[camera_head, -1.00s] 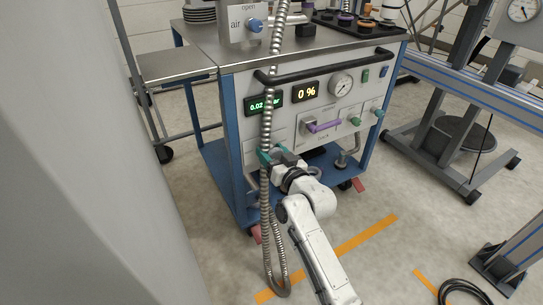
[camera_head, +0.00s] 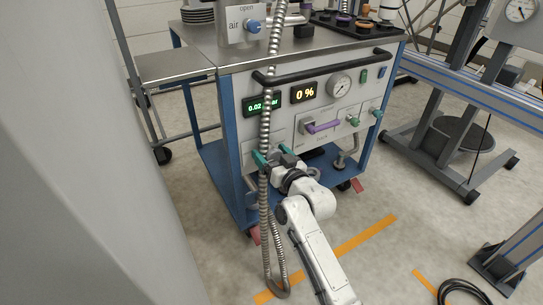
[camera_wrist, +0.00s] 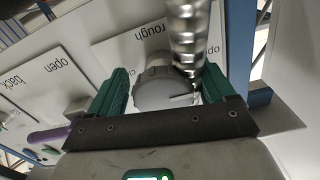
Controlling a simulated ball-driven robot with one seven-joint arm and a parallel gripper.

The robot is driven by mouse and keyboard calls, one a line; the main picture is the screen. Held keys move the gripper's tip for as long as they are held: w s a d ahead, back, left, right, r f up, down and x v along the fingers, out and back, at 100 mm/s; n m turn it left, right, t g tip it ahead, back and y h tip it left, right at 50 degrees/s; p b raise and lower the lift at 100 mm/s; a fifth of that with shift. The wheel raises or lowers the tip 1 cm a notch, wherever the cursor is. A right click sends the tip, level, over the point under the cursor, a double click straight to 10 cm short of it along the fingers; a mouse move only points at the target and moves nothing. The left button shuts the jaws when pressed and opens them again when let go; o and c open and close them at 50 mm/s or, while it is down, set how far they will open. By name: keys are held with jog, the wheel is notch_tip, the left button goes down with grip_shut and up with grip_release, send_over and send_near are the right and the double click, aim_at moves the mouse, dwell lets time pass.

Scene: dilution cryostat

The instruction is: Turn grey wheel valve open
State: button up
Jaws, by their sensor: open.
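The grey wheel valve (camera_wrist: 162,90) shows in the wrist view on the panel under the label "rough". My gripper (camera_wrist: 172,85) is open, with one green finger on each side of the wheel. I cannot tell whether the fingers touch it. In the head view my gripper (camera_head: 273,157) is at the lower left of the cart's front panel, and the wheel is hidden there behind the gripper and hose.
A ribbed metal hose (camera_head: 264,170) hangs right beside my gripper and passes close to the right finger in the wrist view (camera_wrist: 188,35). A purple handle (camera_head: 322,127) and green knobs (camera_head: 353,121) are to the right on the panel. A black rail (camera_head: 325,68) runs above.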

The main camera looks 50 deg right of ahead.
jog(key=p+v, duration=0.3)
jog(key=v, duration=0.7)
jog(key=shift+s, duration=0.35)
jog(key=s+a+f+n+g+y, duration=0.3)
jog(key=s+a+f+g+y, duration=0.2)
jog(key=s+a+f+g, duration=0.45)
jog(key=s+a+f+n+g, duration=0.1)
jog(key=s+a+g, duration=0.2)
jog(key=s, duration=0.4)
jog(key=s+a+f+g, duration=0.2)
jog(key=s+a+g, duration=0.15)
jog(key=s, duration=0.45)
notch_tip(320, 180, up, 36)
jog(key=d+p, duration=0.1)
jog(key=p, duration=3.4)
jog(key=shift+s+p, duration=0.25)
jog(key=shift+p, duration=0.15)
